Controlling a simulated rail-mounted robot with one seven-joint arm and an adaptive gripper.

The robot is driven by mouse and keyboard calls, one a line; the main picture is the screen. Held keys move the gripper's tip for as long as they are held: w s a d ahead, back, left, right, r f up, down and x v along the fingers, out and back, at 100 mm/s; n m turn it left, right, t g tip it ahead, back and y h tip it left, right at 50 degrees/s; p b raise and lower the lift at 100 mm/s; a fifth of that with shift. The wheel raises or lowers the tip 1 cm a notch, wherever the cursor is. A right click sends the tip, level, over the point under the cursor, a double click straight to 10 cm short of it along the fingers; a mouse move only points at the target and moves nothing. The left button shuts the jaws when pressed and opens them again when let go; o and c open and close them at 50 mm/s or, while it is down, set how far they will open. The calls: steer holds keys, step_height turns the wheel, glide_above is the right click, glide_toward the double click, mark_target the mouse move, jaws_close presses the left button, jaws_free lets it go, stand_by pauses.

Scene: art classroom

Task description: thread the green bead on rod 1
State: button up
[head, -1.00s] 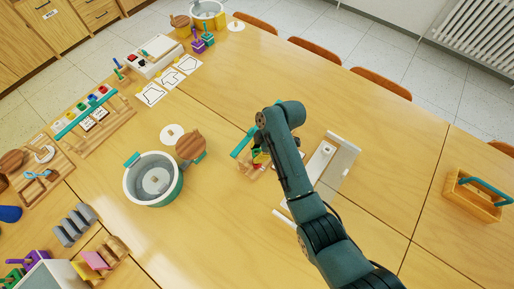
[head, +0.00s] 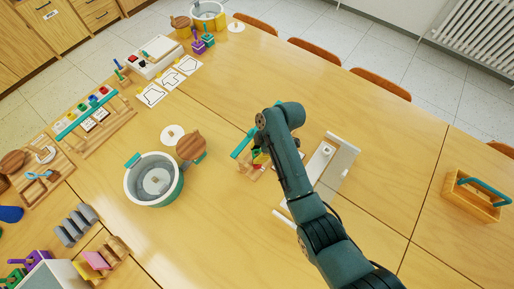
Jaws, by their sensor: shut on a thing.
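My arm reaches over the middle of the table, and its wrist hides most of what lies beneath it. My gripper (head: 258,158) shows only in part at the left side of the wrist, low over a small wooden stand (head: 247,168). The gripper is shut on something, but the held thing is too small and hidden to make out. Small coloured pieces, with red and yellow among them, show beside the fingers. A teal bar (head: 243,143) stands at the stand's far left. I cannot make out the green bead or rod 1 with certainty.
A white tray (head: 345,163) lies right of my arm. A round teal-and-white pot (head: 153,180) stands to the left, with a wooden disc (head: 190,146) near it. A wooden caddy (head: 470,200) is at far right.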

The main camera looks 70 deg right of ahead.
steer(key=shift+f, duration=0.45)
stand_by(0.5)
steer(key=o, duration=0.8)
steer(key=shift+r, duration=0.1)
steer(key=v, duration=1.1)
steer(key=shift+s+r, duration=0.25)
steer(key=shift+r, duration=0.1)
